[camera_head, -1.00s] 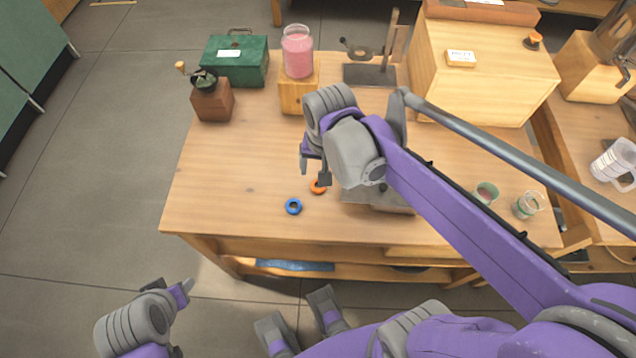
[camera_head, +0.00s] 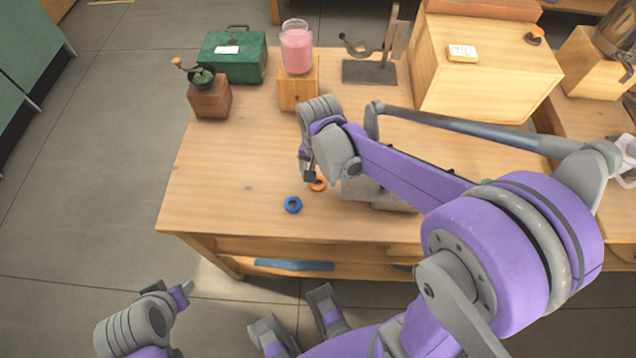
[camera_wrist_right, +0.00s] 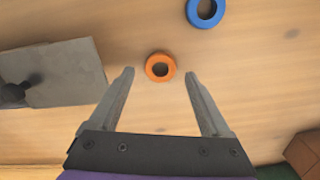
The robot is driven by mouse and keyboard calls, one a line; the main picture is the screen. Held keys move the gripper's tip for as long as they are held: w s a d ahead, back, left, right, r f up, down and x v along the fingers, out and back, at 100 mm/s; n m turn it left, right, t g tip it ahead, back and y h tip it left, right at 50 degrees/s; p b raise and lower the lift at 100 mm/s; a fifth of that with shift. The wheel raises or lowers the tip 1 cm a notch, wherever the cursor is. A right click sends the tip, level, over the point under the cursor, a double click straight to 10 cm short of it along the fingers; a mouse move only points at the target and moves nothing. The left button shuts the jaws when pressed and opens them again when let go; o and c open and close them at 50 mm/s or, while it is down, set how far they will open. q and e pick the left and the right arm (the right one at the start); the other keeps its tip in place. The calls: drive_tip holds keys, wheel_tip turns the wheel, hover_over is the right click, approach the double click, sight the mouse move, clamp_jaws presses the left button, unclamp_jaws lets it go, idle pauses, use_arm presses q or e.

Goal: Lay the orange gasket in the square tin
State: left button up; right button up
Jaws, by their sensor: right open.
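The orange gasket (camera_head: 318,185) lies flat on the wooden table, just right of a blue ring (camera_head: 293,205). In the right wrist view the gasket (camera_wrist_right: 160,67) appears between the fingertips of my right gripper (camera_wrist_right: 160,74), with a gap on each side. My right gripper (camera_head: 308,176) is open and empty, beside the gasket in the head view; its height above the table is hard to judge. A grey square-edged metal thing (camera_head: 378,196), perhaps the square tin, is partly hidden under my right arm. Its flat top (camera_wrist_right: 60,72) bears a dark knob. My left gripper (camera_head: 170,290) is off the table's front left; its jaw opening is unclear.
A brown grinder (camera_head: 210,100), a green box (camera_head: 234,66), a jar of pink stuff (camera_head: 296,50) on a wooden block and a metal stand (camera_head: 370,72) line the back. A large wooden box (camera_head: 480,75) stands back right. The table's left front is clear.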

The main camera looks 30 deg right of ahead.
drive_tip(key=shift+f, duration=0.75)
clamp_jaws()
drive_tip(key=shift+r, duration=0.1)
